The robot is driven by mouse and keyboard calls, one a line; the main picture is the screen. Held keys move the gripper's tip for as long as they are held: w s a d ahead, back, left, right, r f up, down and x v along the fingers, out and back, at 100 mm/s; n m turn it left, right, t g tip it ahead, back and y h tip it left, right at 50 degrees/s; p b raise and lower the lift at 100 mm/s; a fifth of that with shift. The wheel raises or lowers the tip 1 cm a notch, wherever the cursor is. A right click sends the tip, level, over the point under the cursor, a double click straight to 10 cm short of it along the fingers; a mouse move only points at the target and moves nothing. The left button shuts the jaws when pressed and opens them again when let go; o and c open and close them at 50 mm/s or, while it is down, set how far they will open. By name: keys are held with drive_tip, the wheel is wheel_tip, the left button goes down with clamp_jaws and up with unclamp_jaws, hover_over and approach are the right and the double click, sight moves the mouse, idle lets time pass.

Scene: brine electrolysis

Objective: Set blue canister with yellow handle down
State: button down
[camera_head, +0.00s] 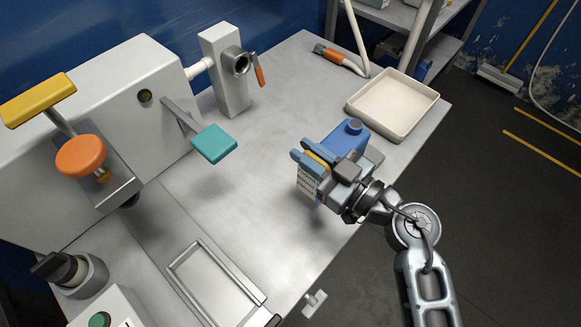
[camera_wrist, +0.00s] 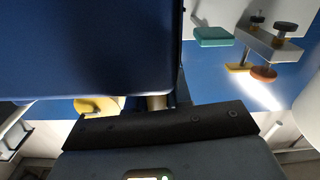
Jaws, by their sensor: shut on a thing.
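The blue canister (camera_head: 349,138) has a cap on top and a yellow handle (camera_head: 318,159). It is over the right part of the metal table (camera_head: 255,190), near its right edge. My gripper (camera_head: 308,157) is shut on the yellow handle, at the canister's near left side. In the wrist view the canister (camera_wrist: 90,45) fills the upper left as a dark blue block, with part of the yellow handle (camera_wrist: 95,104) below it. The canister's underside is hidden, so I cannot tell if it touches the table.
A cream tray (camera_head: 437,100) sits at the table's far right corner. An orange-tipped hose (camera_head: 335,57) lies behind. A grey machine (camera_head: 120,85) with a teal paddle (camera_head: 214,143) and orange knob (camera_head: 82,155) stands left. The table's middle is clear; a framed panel (camera_head: 200,255) lies in front.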

drive_tip(key=a+f+b, duration=0.2)
drive_tip(key=a+f, duration=0.1)
drive_tip(key=f, duration=0.3)
drive_tip(key=shift+w+a, duration=0.35)
drive_tip(key=shift+w, duration=0.1)
drive_tip(key=c, duration=1.1)
unclamp_jaws()
drive_tip(key=shift+f, duration=0.15)
drive_tip(key=shift+o, duration=0.2)
drive_tip(key=v, duration=1.2)
drive_tip(key=shift+s, duration=0.1)
